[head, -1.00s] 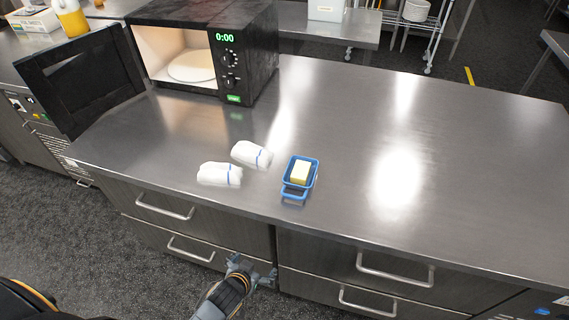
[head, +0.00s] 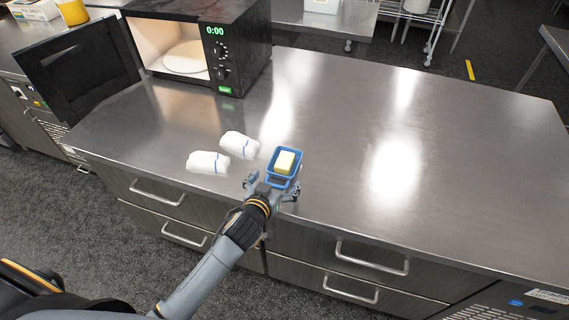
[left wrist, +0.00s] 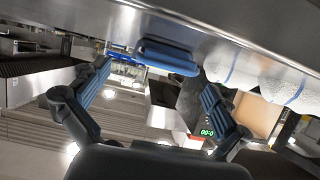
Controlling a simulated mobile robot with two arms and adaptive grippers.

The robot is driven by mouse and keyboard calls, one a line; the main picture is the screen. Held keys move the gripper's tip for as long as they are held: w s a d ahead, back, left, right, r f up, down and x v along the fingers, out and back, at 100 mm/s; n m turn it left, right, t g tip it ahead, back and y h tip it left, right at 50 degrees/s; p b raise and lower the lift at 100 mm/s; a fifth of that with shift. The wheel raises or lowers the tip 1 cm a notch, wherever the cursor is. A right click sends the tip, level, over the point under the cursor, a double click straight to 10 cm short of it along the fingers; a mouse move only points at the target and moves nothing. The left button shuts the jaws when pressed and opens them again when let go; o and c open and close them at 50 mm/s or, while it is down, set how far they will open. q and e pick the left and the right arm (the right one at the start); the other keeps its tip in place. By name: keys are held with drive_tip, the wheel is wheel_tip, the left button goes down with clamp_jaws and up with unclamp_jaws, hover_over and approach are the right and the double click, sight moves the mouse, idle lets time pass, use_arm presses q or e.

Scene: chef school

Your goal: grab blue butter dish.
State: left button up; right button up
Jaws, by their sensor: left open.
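In the left wrist view the dish (left wrist: 168,57) shows edge-on, beyond and between the two open fingers (left wrist: 158,88). Nothing is held. I cannot tell whether a finger touches the dish. My right gripper is not in view.
Two white wrapped bundles (head: 208,162) (head: 239,145) lie left of the dish, close to it. A black microwave (head: 240,50) with its door (head: 80,75) open stands at the back left. The counter (head: 440,170) to the right is clear.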

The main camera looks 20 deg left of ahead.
sight(281, 171)
use_arm(q)
drive_tip(key=shift+p+x, duration=0.7)
drive_tip(key=shift+x, duration=2.1)
drive_tip(key=shift+s+a+f, duration=0.1)
drive_tip(key=shift+a, duration=0.1)
drive_tip(key=shift+c, duration=0.2)
drive_tip(key=c, duration=1.2)
